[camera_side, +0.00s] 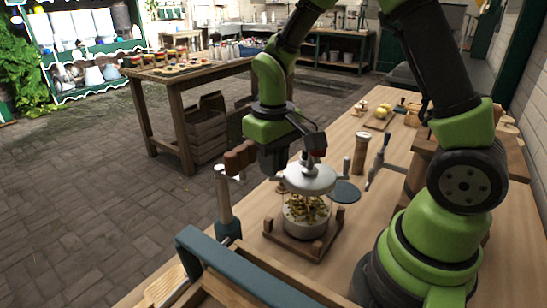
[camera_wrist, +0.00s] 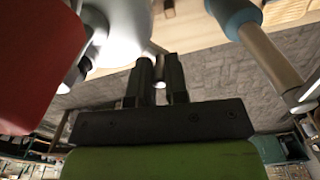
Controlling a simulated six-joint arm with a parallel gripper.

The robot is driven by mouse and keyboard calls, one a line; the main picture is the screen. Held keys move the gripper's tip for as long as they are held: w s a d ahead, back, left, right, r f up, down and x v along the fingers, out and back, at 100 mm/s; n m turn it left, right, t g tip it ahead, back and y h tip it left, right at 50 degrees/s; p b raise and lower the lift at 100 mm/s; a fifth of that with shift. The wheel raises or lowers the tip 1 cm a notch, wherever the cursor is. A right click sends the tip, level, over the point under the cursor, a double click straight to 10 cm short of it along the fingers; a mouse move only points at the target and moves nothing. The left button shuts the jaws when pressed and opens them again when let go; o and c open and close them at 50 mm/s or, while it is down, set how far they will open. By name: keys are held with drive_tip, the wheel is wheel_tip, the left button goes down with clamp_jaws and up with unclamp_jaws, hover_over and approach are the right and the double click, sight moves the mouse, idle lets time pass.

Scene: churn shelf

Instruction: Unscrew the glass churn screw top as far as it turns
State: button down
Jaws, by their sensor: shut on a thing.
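The glass churn (camera_side: 306,215) stands upright on a wooden base (camera_side: 290,243), with yellowish pieces inside. Its pale metal screw top (camera_side: 312,180) sits on the jar; from here I cannot tell how far it has turned. The top also shows as a pale round shape in the wrist view (camera_wrist: 118,40). My gripper (camera_side: 277,172) is at the left side of the top. In the wrist view its dark fingers (camera_wrist: 160,75) are close together, with a small shiny metal part between them by the top's rim. The exact contact is partly hidden.
A red block-like part (camera_side: 316,141) shows above the top. A blue-and-wood frame (camera_side: 240,270) stands in front, with an upright handle (camera_side: 224,200) beside it. A dark round disc (camera_side: 345,192), a wooden mill (camera_side: 361,154) and a metal crank tool (camera_side: 376,165) lie behind on the bench.

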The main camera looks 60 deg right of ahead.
drive_tip(key=shift+s+a+n, duration=0.45)
drive_tip(key=shift+s+n, duration=0.05)
drive_tip(key=shift+n, duration=0.6)
drive_tip(key=shift+s+a+n, duration=0.45)
drive_tip(key=shift+n, duration=0.65)
drive_tip(key=shift+s, duration=0.1)
drive_tip(key=c, duration=1.1)
unclamp_jaws()
wheel_tip(320, 180, up, 10)
